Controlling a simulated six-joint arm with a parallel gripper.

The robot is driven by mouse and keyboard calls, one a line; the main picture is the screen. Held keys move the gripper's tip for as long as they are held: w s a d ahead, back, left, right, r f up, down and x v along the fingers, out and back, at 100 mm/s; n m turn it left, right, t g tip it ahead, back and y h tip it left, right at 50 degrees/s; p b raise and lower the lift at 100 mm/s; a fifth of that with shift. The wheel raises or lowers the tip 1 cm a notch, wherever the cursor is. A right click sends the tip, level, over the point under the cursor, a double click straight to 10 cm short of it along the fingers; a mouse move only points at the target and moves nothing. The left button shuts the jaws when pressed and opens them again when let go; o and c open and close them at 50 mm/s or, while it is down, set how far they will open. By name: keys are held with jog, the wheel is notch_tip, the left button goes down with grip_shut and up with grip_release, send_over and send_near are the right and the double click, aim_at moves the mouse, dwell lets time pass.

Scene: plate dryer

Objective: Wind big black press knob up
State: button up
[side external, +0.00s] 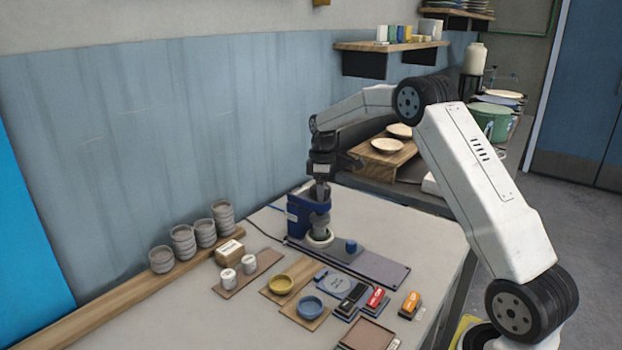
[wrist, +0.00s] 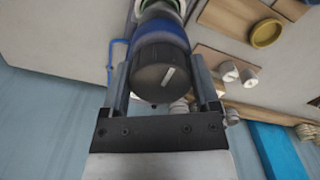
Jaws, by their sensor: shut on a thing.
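The press (side external: 298,215) is a blue stand with a grey column on a dark base plate, near the middle of the table in the side view. Its big black knob (wrist: 160,68) shows in the wrist view as a ribbed round cap with a white mark line. My gripper (wrist: 160,85) has one finger on each side of the knob and is shut on it. In the side view my gripper (side external: 321,180) points down onto the top of the press, and the knob is mostly hidden there. A white ring-shaped piece (side external: 319,238) sits at the foot of the press.
A blue knob (side external: 351,246) stands on the base plate. Yellow (side external: 281,284) and blue (side external: 311,307) bowls, white cups (side external: 228,281) and red-topped (side external: 376,299) and orange-topped (side external: 411,303) items lie in front. Stacked grey cups (side external: 183,241) line a wooden board at left.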

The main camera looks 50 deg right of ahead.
dwell(0.3)
jog(key=o, duration=1.1)
jog(key=shift+r, duration=0.1)
jog(key=shift+r, duration=3.8)
jog(key=shift+a, duration=0.15)
jog(key=s+a+f+m, duration=0.1)
jog(key=s+a+f, duration=0.15)
jog(key=a, duration=0.25)
jog(key=s+a+f+m+t, duration=0.1)
jog(key=s+a, duration=0.2)
jog(key=a, duration=0.2)
jog(key=s+a+f+m, duration=0.1)
jog(key=s+a+f, duration=0.1)
jog(key=a, duration=0.3)
jog(key=s+a+f+m, duration=0.1)
jog(key=s+a+f, duration=0.1)
jog(key=s, duration=0.3)
jog(key=s+a+f+t, duration=0.1)
jog(key=s+a, duration=0.3)
jog(key=s, duration=0.1)
jog(key=s+a+f+m, duration=0.1)
jog(key=s+a+f, duration=0.1)
jog(key=s, duration=0.3)
jog(key=shift+a+f+m+t, duration=0.3)
jog(key=shift+a+f, duration=0.05)
jog(key=shift+a, duration=0.1)
